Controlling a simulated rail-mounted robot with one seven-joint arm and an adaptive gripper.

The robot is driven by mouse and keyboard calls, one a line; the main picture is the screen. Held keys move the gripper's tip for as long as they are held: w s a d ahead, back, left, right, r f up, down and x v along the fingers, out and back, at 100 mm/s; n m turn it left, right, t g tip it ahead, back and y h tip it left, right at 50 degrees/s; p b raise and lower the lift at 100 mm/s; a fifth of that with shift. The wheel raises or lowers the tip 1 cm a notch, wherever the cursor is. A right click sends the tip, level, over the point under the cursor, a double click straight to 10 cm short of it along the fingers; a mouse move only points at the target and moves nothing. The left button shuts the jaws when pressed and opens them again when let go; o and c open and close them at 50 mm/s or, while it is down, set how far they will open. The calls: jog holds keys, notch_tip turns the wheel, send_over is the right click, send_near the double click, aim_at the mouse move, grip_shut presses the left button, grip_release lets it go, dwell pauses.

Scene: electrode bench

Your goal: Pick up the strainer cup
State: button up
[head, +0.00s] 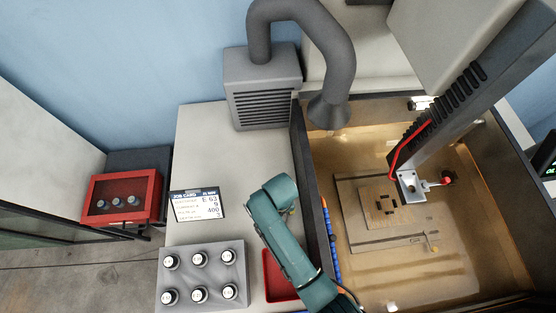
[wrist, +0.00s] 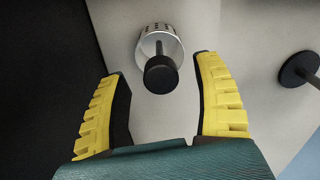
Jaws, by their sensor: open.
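In the wrist view, a shiny metal cup with small dark holes, which looks like the strainer cup (wrist: 148,46), lies ahead of my gripper (wrist: 161,68). A black round knob or handle end (wrist: 160,75) faces the camera and covers part of the cup. My gripper's yellow, ribbed fingers are spread wide with nothing held between them. The cup shows in the gap between the fingertips, near the top; whether it is level with them is unclear. In the head view my teal arm hides the gripper, and I cannot make out the cup.
Another black disc on a rod (wrist: 298,69) is at the wrist view's right. In the head view, a grey block with several round jars (head: 238,290), a red tray (head: 270,285) and a job card (head: 196,205) are on the bench. A walled machine bed (head: 350,265) is right.

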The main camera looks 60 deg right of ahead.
notch_tip(320, 180, down, 2)
jog(key=shift+f, duration=0.1)
grip_shut()
dwell(0.4)
